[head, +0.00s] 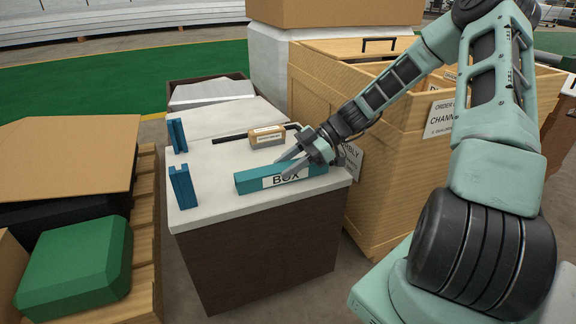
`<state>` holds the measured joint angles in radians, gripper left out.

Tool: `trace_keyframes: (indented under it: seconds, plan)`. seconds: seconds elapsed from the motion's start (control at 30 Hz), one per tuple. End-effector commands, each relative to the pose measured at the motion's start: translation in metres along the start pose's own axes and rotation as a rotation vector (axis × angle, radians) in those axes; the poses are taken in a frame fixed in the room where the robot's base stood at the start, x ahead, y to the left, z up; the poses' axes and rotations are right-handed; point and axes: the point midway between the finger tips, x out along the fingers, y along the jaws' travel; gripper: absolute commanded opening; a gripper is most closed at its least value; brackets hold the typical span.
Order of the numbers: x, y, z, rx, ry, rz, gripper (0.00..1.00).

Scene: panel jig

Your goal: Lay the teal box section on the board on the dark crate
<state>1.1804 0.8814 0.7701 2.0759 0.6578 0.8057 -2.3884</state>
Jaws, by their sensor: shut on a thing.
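The teal box section (248,183), a long bar with a white label reading BOX, is at the near right part of the pale board (215,206). The board is on top of the dark brown crate (265,257). My gripper (281,169) reaches in from the right, its fingers on either side of the bar, shut on it near the label. The bar looks level and lies along the board's front edge. I cannot tell whether its underside touches the board.
Two blue upright brackets (183,187) (177,136) stand at the board's left edge. A small cardboard box (266,137) and a dark strip (229,138) lie behind the bar. A tall wooden crate (385,190) stands close on the right. A green case (75,266) is at left.

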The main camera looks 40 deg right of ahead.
Motion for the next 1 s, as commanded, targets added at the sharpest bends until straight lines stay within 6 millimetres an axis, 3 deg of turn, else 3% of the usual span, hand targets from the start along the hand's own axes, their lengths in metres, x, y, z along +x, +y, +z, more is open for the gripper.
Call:
trace_keyframes:
  seconds: [0.07, 0.1, 0.17, 0.47, 0.83, 1.0]
  plan:
    - [0.001, 0.000, 0.002, 0.000, 0.002, 0.000, 0.05]
    - [0.001, 0.000, 0.002, 0.000, 0.000, 0.000, 0.47]
    - [0.001, 0.000, 0.001, 0.000, 0.000, 0.000, 0.58]
    - [-0.001, 0.000, -0.001, 0.000, -0.001, 0.000, 0.58]
    - [-0.056, 0.000, -0.003, 0.002, 0.000, 0.003, 0.58]
    - [-0.072, 0.000, -0.002, 0.000, 0.000, 0.002, 0.58]
